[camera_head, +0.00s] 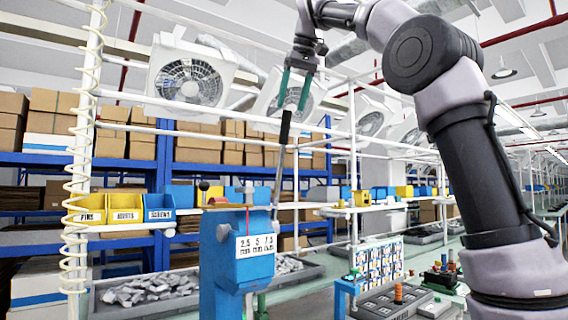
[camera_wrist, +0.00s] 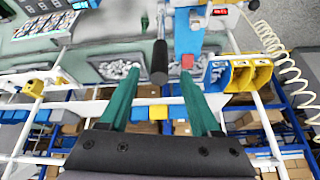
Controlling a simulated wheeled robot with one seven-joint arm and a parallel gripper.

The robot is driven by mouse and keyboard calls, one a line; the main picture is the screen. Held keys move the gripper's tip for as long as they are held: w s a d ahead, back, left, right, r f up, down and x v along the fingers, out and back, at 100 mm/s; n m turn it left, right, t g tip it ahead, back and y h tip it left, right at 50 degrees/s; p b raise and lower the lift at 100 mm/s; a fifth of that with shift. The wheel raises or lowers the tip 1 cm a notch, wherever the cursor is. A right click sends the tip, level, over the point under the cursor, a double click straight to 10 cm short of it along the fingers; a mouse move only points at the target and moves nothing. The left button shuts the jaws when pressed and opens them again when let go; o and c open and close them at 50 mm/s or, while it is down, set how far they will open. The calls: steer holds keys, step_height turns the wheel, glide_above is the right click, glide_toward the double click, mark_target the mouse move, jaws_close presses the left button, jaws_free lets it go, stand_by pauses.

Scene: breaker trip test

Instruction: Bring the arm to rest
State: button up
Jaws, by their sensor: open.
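My gripper (camera_head: 292,100) is high in the middle of the head view, pointing down with its two green fingers apart. In the wrist view my gripper (camera_wrist: 160,78) is also open, with nothing clamped between the fingers. A black lever handle (camera_head: 285,128) rises from the blue bench machine (camera_head: 222,265) and its top is close to the fingertips. In the wrist view the black handle (camera_wrist: 159,62) appears between the fingertips, apart from both. My arm rises on the right and bends over to the gripper.
Yellow and blue labelled bins (camera_head: 127,208) stand left of the machine. A tray of metal parts (camera_head: 150,290) lies on the bench. White frame posts (camera_head: 88,120) and a coiled cable (camera_head: 75,230) stand at left. A grey tray with an orange piece (camera_head: 392,304) lies at lower right.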

steer(key=shift+d, duration=0.1)
steer(key=s+d+f+m, duration=0.2)
steer(key=s+d+f, duration=0.4)
steer(key=f, duration=0.5)
steer(key=s+d+f+m+t, duration=0.1)
steer(key=s+d+f+m, duration=0.2)
steer(key=f, duration=0.9)
steer(key=s+d+f+m+t, duration=0.1)
steer(key=s+d+f+m, duration=0.2)
steer(key=s+d+f, duration=0.5)
step_height(320, 180, down, 4)
steer(key=s, duration=0.3)
steer(key=shift+d+h, duration=0.3)
steer(key=shift+d, duration=0.1)
steer(key=shift+r, duration=0.1)
